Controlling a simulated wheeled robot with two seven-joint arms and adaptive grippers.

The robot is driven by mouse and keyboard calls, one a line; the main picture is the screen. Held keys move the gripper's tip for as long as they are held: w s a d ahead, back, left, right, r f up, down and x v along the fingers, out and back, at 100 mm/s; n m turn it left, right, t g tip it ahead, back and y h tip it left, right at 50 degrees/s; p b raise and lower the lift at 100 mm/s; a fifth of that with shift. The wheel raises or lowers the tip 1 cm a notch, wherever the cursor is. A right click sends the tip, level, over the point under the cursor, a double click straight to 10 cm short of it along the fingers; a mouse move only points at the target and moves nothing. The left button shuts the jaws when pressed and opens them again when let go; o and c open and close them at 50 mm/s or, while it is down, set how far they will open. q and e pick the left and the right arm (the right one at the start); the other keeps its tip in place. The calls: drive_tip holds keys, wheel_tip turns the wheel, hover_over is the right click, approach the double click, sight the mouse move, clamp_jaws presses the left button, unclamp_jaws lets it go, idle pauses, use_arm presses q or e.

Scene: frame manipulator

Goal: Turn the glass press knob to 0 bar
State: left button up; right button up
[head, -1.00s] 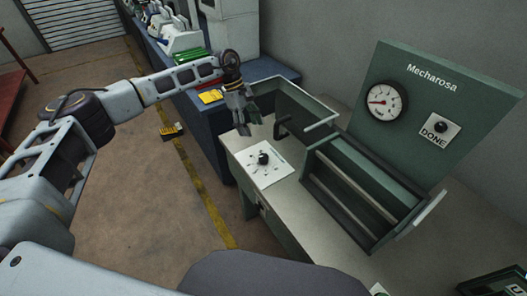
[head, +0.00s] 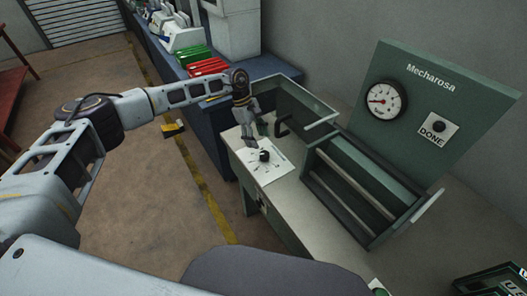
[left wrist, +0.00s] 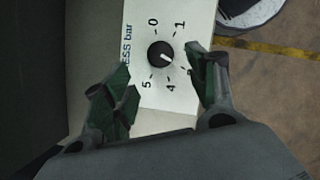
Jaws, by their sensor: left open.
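The glass press knob (head: 264,156) is a small black round knob on a white dial plate (head: 268,172) on the bench's left part. In the left wrist view the knob (left wrist: 160,53) has a white mark pointing lower right, away from the 0, roughly toward a partly hidden number. The figures 0, 1, 4 and 5 are readable around it. My left gripper (head: 252,138) is open just above and behind the knob. In the wrist view its green-padded fingers (left wrist: 159,68) stand apart, either side of the knob and nearer the camera. My right gripper is not in view.
A green Mecharosa panel (head: 440,88) carries a gauge (head: 384,101) and a DONE button (head: 438,127). A green frame press with black and pale bars (head: 362,185) stands right of the knob. A black handle (head: 283,124) is close beside the gripper. Red and green bins (head: 205,66) stand behind.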

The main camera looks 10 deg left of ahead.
sight(264, 153)
use_arm(q)
drive_tip(key=shift+p+x, duration=0.55)
drive_tip(key=shift+x, duration=3.3)
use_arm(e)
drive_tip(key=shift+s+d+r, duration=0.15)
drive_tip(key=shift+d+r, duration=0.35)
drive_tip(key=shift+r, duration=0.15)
use_arm(q)
drive_tip(key=c, duration=1)
drive_tip(key=shift+c, duration=0.2)
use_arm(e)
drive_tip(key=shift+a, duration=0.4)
